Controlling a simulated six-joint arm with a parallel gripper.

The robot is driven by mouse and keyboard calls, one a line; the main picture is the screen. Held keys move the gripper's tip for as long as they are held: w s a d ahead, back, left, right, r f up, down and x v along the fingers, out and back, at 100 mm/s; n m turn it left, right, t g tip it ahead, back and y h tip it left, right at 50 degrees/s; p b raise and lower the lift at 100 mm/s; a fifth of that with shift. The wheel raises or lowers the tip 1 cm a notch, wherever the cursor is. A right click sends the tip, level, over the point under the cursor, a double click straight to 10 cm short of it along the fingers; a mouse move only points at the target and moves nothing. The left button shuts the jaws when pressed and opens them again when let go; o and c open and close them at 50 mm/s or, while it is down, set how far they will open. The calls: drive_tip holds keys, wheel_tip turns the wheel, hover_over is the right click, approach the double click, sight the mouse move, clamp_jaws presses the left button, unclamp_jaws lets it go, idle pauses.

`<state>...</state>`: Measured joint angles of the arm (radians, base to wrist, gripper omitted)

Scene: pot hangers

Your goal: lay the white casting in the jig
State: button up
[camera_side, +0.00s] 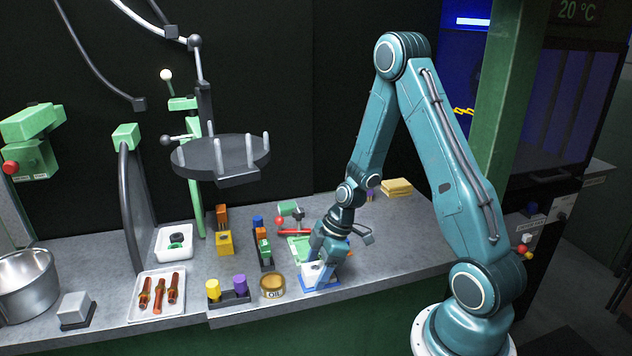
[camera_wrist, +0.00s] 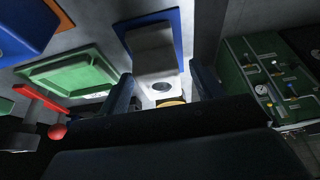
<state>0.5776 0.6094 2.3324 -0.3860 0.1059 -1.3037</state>
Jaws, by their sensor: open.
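The white casting (camera_side: 313,270) sits on a blue tray-like piece (camera_side: 323,286) near the bench's front edge. In the wrist view the casting (camera_wrist: 153,50) shows as a pale block with a round hole, with the blue rim (camera_wrist: 176,38) behind it. My gripper (camera_side: 321,261) is directly above the casting, pointing down. In the wrist view its open fingers (camera_wrist: 163,90) stand either side of the casting's near end; I cannot tell if they touch it. A shallow green frame (camera_wrist: 72,76) lies beside it, looking empty. I cannot tell which fixture is the jig.
A red-handled tool (camera_side: 294,232) lies behind. A dark holder with yellow and purple pieces (camera_side: 235,297) is further left. A round hanging rack (camera_side: 221,158) is above the bench.

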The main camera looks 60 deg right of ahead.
idle(0.3)
drive_tip(key=c, duration=1.2)
drive_tip(key=shift+r, duration=0.2)
wheel_tip(320, 180, up, 20)
drive_tip(key=shift+f, duration=0.15)
idle(0.6)
drive_tip(key=n+g+y, duration=0.1)
drive_tip(key=n+g, duration=0.4)
drive_tip(key=n, duration=0.8)
approach(315, 262)
drive_tip(key=w+d+r, duration=0.2)
drive_tip(key=w, duration=0.1)
drive_tip(key=shift+w+d+f+n+g+h, duration=0.15)
drive_tip(key=shift+w+f+n+g, duration=0.15)
drive_tip(key=shift+f+n, duration=0.45)
drive_tip(key=shift+w+d+f+n+g+h, duration=0.25)
drive_tip(key=shift+f+n, duration=0.3)
drive_tip(key=shift+n, duration=0.35)
drive_tip(key=shift+w+d+f+n+g+h, duration=0.15)
drive_tip(key=shift+w+f+n, duration=0.2)
drive_tip(key=shift+f+n, duration=0.4)
